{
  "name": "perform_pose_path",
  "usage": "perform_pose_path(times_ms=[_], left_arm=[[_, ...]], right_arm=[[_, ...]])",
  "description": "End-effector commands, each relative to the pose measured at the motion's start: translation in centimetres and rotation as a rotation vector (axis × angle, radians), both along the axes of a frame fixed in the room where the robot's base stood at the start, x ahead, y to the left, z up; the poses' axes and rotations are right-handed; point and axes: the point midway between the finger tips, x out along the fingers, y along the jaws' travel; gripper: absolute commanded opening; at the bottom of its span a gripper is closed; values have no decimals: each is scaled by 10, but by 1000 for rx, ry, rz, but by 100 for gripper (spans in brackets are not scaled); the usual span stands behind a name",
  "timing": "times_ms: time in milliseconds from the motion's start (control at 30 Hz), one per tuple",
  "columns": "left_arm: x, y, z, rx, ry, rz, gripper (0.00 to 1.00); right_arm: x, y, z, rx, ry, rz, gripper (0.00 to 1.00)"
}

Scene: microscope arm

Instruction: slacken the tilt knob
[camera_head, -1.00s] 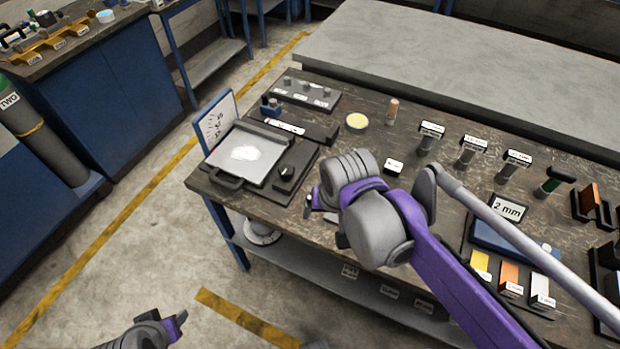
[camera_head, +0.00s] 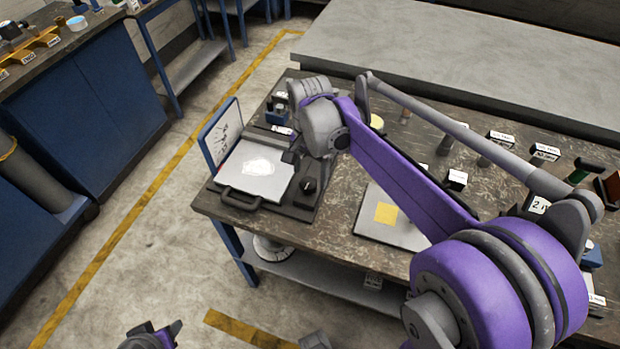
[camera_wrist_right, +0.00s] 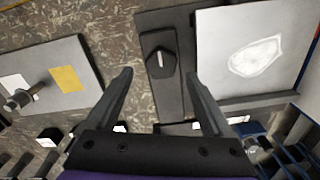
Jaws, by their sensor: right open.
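A black knob (camera_head: 308,187) with a white mark on top sits on a dark base beside a pale plate (camera_head: 240,185) with a white patch. No label shows that it is the tilt knob. In the right wrist view the knob (camera_wrist_right: 159,64) lies ahead of and between my fingers. My right gripper (camera_wrist_right: 158,78) is open and empty, apart from the knob as far as I can tell. In the head view the right gripper (camera_head: 291,156) is mostly hidden by its wrist, above the plate's right edge. My left gripper (camera_head: 160,332) is at the bottom edge, away from the table.
A grey plate with a yellow square (camera_head: 386,213) lies on the bench to the right; in the wrist view a metal post (camera_wrist_right: 20,98) stands at its edge. Labelled blocks (camera_head: 500,138) stand farther right.

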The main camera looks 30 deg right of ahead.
Motion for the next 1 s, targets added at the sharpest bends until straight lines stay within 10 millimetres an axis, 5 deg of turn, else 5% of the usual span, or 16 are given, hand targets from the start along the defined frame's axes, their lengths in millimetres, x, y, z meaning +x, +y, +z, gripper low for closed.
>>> perform_pose_path(times_ms=[200,567,1000], left_arm=[[0,0,-3,0,1,0,50],[0,0,-3,0,1,0,50],[0,0,-3,0,1,0,50]], right_arm=[[0,0,-25,0,0,1,85],[0,0,-30,0,-1,1,85],[0,0,-30,0,-1,1,6]])
